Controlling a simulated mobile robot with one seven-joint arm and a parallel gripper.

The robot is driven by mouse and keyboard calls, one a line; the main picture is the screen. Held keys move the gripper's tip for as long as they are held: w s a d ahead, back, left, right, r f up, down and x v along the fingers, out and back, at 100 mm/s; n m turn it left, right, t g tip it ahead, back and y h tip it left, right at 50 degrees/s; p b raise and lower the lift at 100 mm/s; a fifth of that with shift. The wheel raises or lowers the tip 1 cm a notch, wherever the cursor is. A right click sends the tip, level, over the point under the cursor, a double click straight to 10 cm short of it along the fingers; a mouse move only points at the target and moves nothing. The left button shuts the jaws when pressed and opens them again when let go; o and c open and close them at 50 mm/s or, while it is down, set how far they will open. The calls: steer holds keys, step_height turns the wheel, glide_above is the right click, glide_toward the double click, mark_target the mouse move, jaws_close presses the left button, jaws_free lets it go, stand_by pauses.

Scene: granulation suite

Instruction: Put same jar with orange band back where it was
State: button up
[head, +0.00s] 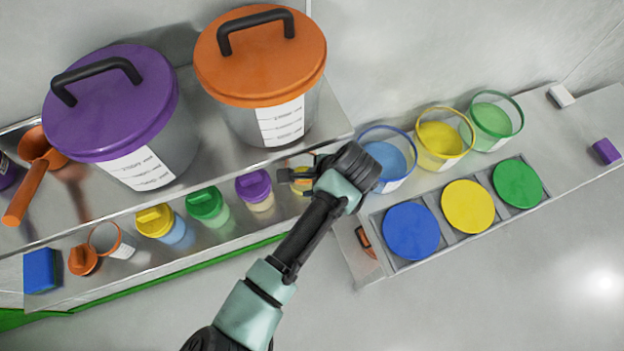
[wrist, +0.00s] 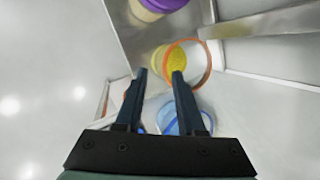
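An open clear jar with an orange band around its rim and yellow contents (wrist: 180,58) stands near the right end of the jar shelf, past the purple-lidded jar. In the head view this jar (head: 300,182) is partly hidden behind my gripper (head: 297,178).
Yellow- (head: 155,221), green- (head: 206,204) and purple-lidded (head: 254,187) jars line the shelf. Large purple- (head: 110,105) and orange-lidded (head: 262,55) drums stand behind. At right are blue (head: 388,160), yellow (head: 440,140) and green (head: 492,121) tubs and colored discs (head: 468,207).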

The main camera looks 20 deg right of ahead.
steer(key=shift+v, duration=0.9)
